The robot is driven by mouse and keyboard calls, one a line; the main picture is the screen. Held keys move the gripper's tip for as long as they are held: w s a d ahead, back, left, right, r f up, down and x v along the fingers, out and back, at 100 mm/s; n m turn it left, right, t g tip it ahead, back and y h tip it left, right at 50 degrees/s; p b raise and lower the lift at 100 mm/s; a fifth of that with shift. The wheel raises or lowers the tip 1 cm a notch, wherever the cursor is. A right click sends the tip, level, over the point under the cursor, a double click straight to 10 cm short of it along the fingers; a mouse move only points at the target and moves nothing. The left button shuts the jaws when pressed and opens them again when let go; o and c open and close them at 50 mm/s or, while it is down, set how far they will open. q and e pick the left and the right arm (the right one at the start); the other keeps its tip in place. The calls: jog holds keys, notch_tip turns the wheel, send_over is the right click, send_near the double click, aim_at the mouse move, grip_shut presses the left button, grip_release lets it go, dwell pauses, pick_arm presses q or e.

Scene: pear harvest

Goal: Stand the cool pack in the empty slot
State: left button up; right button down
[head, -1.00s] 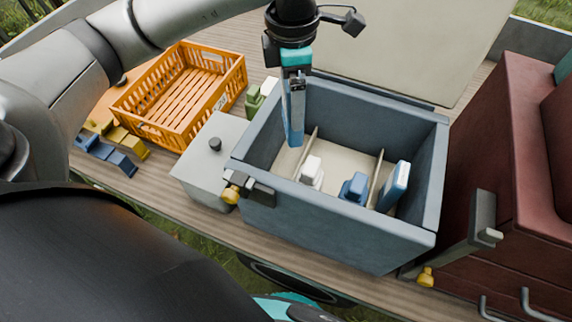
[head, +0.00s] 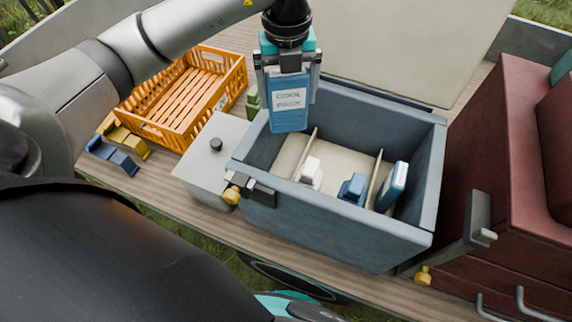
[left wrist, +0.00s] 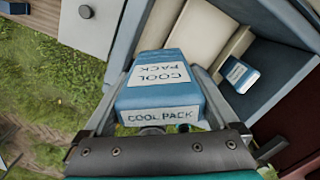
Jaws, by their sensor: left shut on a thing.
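My left gripper (head: 288,84) is shut on a blue cool pack (head: 289,113) with a white label, held upright over the left end of the blue-grey box. Its broad labelled face is toward the head camera. In the left wrist view the held cool pack (left wrist: 160,90) sits between both fingers. The empty slot (head: 290,157) is between the box's left wall and the left divider (head: 306,151), partly hidden by the pack. A second cool pack (head: 394,186) stands slightly tilted in the right slot, also in the left wrist view (left wrist: 240,74). My right gripper is not in view.
The open box (head: 335,232) has a white item (head: 311,171) and a blue item (head: 353,187) between its dividers. An orange crate (head: 226,101), a grey box (head: 207,166) and yellow and blue blocks lie left. A dark red cabinet (head: 510,190) stands right.

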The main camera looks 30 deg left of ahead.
pick_arm(q)
jog(key=n, duration=0.6)
jog(key=shift+w+a+f, duration=0.2)
jog(key=shift+a, duration=0.2)
jog(key=n, duration=0.5)
jog(key=shift+w+a+f+p, duration=0.15)
jog(key=shift+a+f+p, duration=0.05)
jog(key=shift+a+p, duration=0.15)
jog(key=shift+f+n, duration=0.2)
jog(key=shift+n, duration=0.1)
notch_tip(320, 180, down, 20)
jog(key=b, duration=0.3)
jog(key=shift+r, duration=0.15)
jog(key=o, duration=1.5)
jog(key=shift+f, duration=0.2)
jog(key=shift+o, duration=0.2)
